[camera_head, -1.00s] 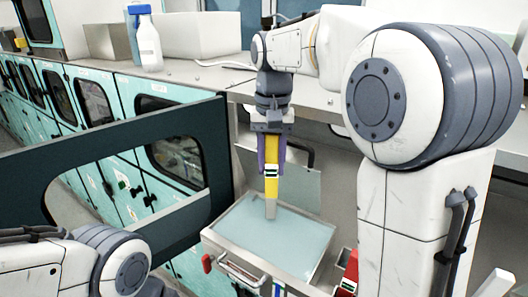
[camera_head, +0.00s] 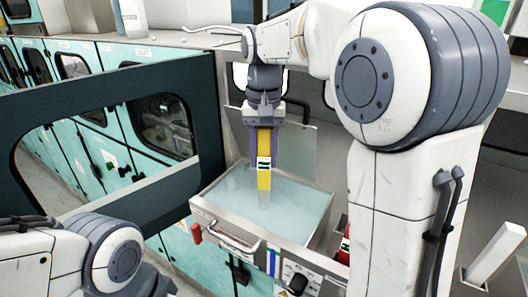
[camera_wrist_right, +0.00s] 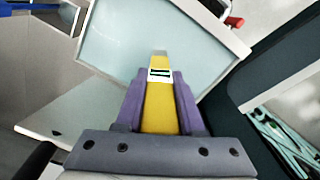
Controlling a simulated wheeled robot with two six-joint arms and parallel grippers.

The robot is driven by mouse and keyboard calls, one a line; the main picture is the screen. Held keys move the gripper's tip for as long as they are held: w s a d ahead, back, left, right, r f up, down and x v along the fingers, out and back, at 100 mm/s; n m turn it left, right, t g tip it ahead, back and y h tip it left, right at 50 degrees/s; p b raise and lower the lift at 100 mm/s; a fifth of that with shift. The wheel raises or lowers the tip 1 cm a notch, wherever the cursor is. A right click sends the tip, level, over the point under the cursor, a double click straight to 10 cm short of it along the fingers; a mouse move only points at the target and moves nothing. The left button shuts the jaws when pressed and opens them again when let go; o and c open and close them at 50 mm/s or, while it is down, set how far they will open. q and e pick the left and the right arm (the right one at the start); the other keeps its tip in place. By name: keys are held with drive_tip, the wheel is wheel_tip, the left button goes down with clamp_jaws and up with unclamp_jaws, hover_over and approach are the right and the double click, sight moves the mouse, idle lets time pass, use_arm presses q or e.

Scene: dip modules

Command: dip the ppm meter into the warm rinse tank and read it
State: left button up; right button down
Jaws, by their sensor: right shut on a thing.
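The yellow ppm meter (camera_head: 264,178) hangs upright over the warm rinse tank (camera_head: 208,214). Its lower end appears pale and faint at the bluish water, so the grey tip looks to be under the surface. My right gripper (camera_head: 264,152) is shut on the meter's upper part, its purple fingers on both sides. In the right wrist view the meter (camera_wrist_right: 160,112) points into the tank (camera_wrist_right: 88,58). Its small white display with dark marks shows, but the figures are too small to read. My left arm shows at the lower left; its gripper is out of view.
The tank's front has a metal handle (camera_head: 225,240), a red knob (camera_head: 196,233) and a dial panel (camera_head: 298,281). A translucent panel (camera_head: 302,148) stands behind it. A dark frame (camera_head: 208,120) is close on the left. A counter runs along the back.

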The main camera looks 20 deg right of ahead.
sight(264, 128)
drive_tip(key=shift+f+b, duration=1.6)
drive_tip(key=shift+f, duration=1.1)
drive_tip(key=shift+r, duration=0.1)
wheel_tip(264, 128, up, 15)
drive_tip(key=p, duration=1.4)
drive_tip(key=shift+f, duration=0.3)
idle(0.9)
